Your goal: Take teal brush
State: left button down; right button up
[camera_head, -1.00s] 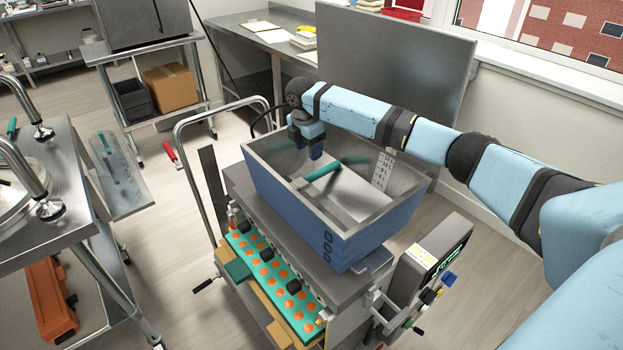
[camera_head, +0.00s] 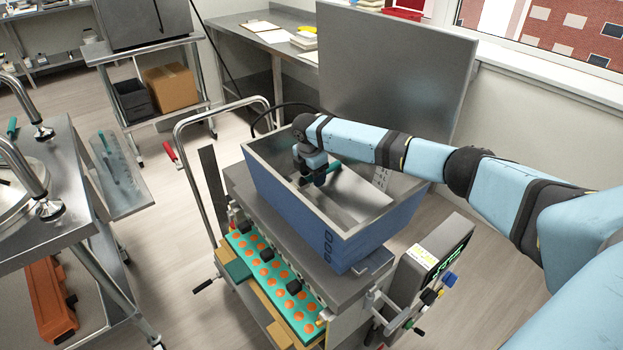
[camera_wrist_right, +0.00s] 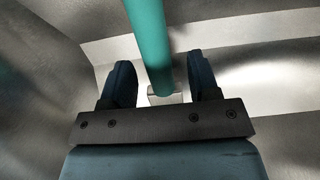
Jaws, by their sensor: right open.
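The teal brush (camera_head: 334,167) lies inside the blue hopper (camera_head: 352,240), mostly hidden behind my right gripper in the head view. My right gripper (camera_head: 313,180) points down inside the hopper. In the right wrist view the teal handle (camera_wrist_right: 148,40) runs down from the top edge to between the two dark fingers of my right gripper (camera_wrist_right: 161,85). The fingers are apart, with a gap on both sides of the handle. A pale piece shows at the handle's lower end. My left gripper is not in view.
The hopper's steel walls (camera_head: 268,166) surround my right gripper closely. Below it is a teal tray with orange gummies (camera_head: 270,268). A control box (camera_head: 440,245) is at the right.

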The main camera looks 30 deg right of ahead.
jog(key=c, duration=1)
notch_tip(320, 180, up, 20)
jog(key=shift+r+p, duration=0.1)
jog(key=shift+p, duration=0.35)
jog(key=shift+c, duration=0.2)
jog(key=shift+o, duration=1.3)
jog(key=shift+a, duration=0.1)
grip_shut()
